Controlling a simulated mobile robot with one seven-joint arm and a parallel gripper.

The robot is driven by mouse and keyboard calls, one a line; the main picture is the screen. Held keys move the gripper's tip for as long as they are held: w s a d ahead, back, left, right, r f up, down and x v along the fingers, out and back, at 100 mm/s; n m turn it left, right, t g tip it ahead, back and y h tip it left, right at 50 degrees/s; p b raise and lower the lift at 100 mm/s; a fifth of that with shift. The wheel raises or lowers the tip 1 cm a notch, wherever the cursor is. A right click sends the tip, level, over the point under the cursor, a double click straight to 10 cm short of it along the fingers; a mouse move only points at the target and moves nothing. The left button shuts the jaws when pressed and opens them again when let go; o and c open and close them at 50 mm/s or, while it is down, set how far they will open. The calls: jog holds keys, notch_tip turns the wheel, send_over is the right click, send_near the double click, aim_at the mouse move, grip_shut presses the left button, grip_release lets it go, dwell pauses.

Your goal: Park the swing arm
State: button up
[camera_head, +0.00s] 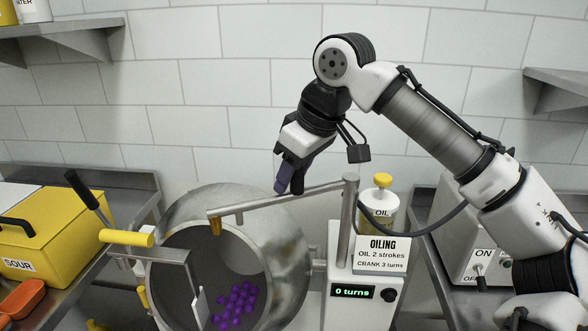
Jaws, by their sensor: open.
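The swing arm (258,206) is a grey metal bar. It runs left from the top of an upright post (347,225) beside the oiling unit. My gripper (287,190) is open and points down at the bar's middle stretch. Its fingertips look very close to the bar; I cannot tell whether they touch it. One finger partly hides the other, and nothing shows between them.
The drum holds several purple gummies (236,303). A crank with a yellow handle (130,238) stands at its left. An oil bottle (378,205) and an oiling sign (382,254) stand right of the post, above a display reading 0 turns (353,292). A yellow SOUR box (50,235) sits at left.

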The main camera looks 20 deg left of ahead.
grip_shut()
jog(key=shift+a, duration=0.1)
dwell(0.4)
